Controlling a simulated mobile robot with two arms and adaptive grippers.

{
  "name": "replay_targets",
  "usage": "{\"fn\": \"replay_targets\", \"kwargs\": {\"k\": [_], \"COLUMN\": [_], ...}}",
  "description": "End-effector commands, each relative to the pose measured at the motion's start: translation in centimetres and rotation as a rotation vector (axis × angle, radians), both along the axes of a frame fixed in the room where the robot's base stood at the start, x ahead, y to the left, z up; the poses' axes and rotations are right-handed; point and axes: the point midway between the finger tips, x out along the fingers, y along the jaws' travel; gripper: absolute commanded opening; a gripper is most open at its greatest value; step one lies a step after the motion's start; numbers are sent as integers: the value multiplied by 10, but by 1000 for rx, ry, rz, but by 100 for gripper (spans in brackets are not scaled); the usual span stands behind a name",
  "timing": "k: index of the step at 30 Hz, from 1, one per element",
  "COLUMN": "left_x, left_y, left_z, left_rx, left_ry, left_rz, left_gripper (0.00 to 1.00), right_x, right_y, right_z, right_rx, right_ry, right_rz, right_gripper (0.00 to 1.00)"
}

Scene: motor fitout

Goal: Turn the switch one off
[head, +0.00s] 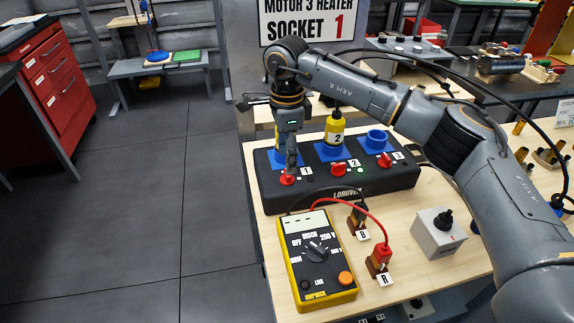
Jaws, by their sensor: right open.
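The black box (330,195) on the light wooden table has a row of three red knobs with number labels 1, 2 and 3. Switch one is the left red knob (287,180), beside the label 1. My right gripper (290,168) points down right at this knob, with its fingers open at it. The fingers partly hide the knob, and I cannot tell if they touch it. The knob's exact angle is hard to read. My left gripper is not in view.
A yellow multimeter (318,262) lies in front, with a red lead to a plug (379,258). A grey box (437,232) with a black knob stands at right.

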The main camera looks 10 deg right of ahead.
Motion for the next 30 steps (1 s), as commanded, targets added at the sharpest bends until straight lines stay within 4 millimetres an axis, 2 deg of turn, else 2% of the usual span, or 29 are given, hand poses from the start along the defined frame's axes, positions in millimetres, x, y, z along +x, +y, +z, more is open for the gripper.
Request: {"fn": "replay_targets", "kwargs": {"k": [3,9,15,25,30], "left_x": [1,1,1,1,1], "left_y": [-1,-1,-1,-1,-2], "left_z": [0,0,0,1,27], "left_rx": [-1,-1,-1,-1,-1], "left_ry": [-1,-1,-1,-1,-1], "left_rz": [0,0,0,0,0], "left_gripper": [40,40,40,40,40], "right_x": [1,1,0,0,0], "right_y": [0,1,1,0,0], "right_z": [29,62,76,78,104], "right_rx": [0,1,0,0,0], "right_ry": [-4,-2,0,0,-1], "right_rz": [0,1,2,2,2], "right_gripper": [55,55,55,55,55]}}
